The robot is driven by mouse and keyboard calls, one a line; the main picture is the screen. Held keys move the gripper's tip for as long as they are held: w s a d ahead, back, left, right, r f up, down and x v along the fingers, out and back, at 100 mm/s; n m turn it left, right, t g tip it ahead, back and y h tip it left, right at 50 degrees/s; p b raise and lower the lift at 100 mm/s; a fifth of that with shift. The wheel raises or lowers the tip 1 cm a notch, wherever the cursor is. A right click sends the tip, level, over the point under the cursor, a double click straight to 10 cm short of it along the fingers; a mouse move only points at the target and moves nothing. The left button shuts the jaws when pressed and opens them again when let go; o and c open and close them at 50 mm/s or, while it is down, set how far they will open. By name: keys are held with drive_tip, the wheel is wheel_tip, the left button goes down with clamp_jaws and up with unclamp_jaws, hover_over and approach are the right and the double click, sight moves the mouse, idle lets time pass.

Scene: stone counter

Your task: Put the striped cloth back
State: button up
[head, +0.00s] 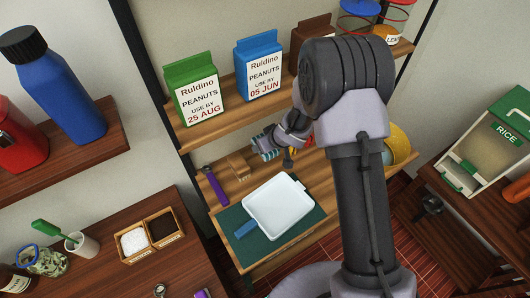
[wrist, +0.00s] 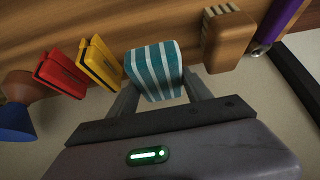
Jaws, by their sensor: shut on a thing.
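The striped cloth (wrist: 154,70) is a folded teal block with white stripes, in the middle of the wrist view. My gripper (wrist: 160,90) is shut on it, one finger at each side. In the head view my gripper (head: 271,147) is over the back of the lower wooden shelf (head: 302,240), and a bit of the striped cloth (head: 264,153) shows at it. I cannot tell whether the cloth touches the shelf. My arm hides part of the shelf to the right.
A wooden brush (wrist: 226,38) and a purple-handled tool (head: 214,187) lie left of my gripper in the head view. Yellow (wrist: 101,62) and red (wrist: 61,74) items are on its other side. A white tray (head: 279,206) is in front. Peanut cartons (head: 260,72) stand on the shelf above.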

wheel_tip(320, 180, down, 6)
drive_tip(key=b, duration=0.3)
drive_tip(key=shift+s, duration=0.1)
drive_tip(key=shift+w+a+f, duration=0.1)
drive_tip(key=shift+w+f, duration=0.1)
drive_tip(key=shift+w, duration=0.05)
drive_tip(key=shift+r, duration=0.25)
drive_tip(key=shift+f, duration=0.15)
drive_tip(key=o, duration=1.2)
